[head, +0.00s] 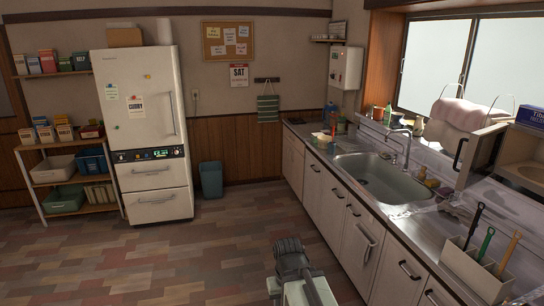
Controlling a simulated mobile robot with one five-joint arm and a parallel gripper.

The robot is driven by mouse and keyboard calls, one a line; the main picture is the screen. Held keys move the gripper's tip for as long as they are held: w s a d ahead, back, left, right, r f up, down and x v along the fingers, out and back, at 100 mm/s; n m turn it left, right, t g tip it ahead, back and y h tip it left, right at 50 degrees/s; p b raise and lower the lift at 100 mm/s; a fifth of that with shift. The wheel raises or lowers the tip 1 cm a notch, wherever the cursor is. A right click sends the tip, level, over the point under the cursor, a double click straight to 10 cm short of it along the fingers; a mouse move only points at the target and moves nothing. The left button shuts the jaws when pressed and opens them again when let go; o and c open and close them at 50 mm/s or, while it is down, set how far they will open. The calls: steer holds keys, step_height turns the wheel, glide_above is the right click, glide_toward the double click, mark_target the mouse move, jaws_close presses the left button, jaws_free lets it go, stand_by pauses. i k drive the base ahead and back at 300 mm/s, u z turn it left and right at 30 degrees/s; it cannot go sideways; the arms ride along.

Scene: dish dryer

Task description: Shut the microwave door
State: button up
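The microwave (534,172) is a pale box at the right edge, cut off by the frame. Its door (480,158), with a dark vertical handle, appears to stand open, swung out to the left over the counter. Only part of the opening shows. My gripper (291,254) is the dark shape at the bottom middle, over the floor and well away from the microwave. It touches nothing that I can see. Its fingers are too small and dark to tell whether they are open.
The counter with its sink (386,178) runs along the right. A utensil holder (475,272) stands near its front edge below the microwave. A tissue box (531,116) sits on top of the microwave. A fridge (145,130) stands at the back left. The tiled floor at left is clear.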

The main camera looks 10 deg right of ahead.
mark_target(484, 148)
steer(key=i, duration=1.9)
steer(key=u, duration=0.05)
steer(key=k, duration=0.6)
steer(key=i, duration=0.4)
steer(key=z, duration=0.05)
